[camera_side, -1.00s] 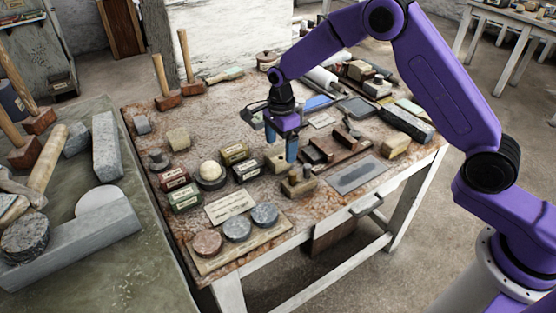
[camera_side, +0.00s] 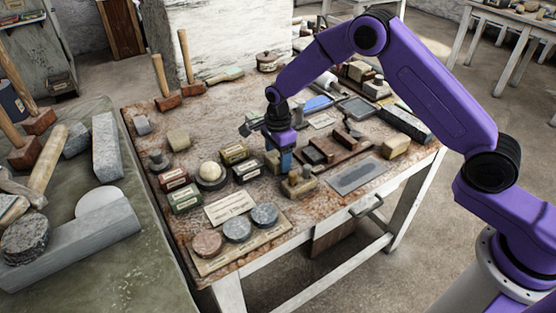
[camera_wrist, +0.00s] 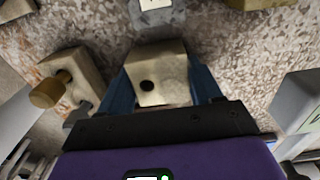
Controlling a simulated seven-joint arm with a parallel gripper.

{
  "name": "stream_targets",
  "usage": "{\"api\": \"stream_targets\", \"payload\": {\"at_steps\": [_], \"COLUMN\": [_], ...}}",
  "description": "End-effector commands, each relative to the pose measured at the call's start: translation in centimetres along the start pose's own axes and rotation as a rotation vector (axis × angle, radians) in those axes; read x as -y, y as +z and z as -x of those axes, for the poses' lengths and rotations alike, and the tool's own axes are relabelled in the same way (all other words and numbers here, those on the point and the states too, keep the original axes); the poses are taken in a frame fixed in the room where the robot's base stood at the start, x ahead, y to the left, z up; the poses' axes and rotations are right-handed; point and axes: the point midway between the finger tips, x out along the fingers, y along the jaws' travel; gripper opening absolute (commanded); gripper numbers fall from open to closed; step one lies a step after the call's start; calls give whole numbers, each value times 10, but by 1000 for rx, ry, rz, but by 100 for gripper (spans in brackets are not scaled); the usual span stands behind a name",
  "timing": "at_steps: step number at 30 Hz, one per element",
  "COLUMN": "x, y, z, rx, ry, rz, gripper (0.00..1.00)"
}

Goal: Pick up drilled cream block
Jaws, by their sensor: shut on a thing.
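The drilled cream block (camera_wrist: 163,70) shows in the wrist view as a pale block with a dark round hole in its face. My gripper (camera_wrist: 160,80) has one blue finger on each side of it and is shut on it. In the side view my gripper (camera_side: 278,166) is low over the middle of the worktable. There its fingers hide most or all of the block, so I cannot tell whether the block touches the table.
A block with a wooden peg (camera_wrist: 60,80) stands close on the left in the wrist view. Labelled dark boxes (camera_side: 246,171) and a pale sphere on a dark base (camera_side: 210,173) stand left of my gripper in the side view. A wooden rack (camera_side: 330,150) is at right.

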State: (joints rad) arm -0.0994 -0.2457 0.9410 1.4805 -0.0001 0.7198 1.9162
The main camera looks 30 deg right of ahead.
Motion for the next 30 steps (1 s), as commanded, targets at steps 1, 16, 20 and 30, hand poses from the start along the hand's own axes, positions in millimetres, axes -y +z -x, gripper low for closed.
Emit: {"api": "stream_targets", "payload": {"at_steps": [1, 16, 20, 30], "x": [0, -4, -20, -76], "y": [0, -1, -6, -22], "z": [0, 38, 58, 105], "rx": [0, 1, 1, 1], "ry": [-1, -3, -3, -2], "rz": [0, 0, 0, 0], "gripper": [23, 23, 23, 23]}}
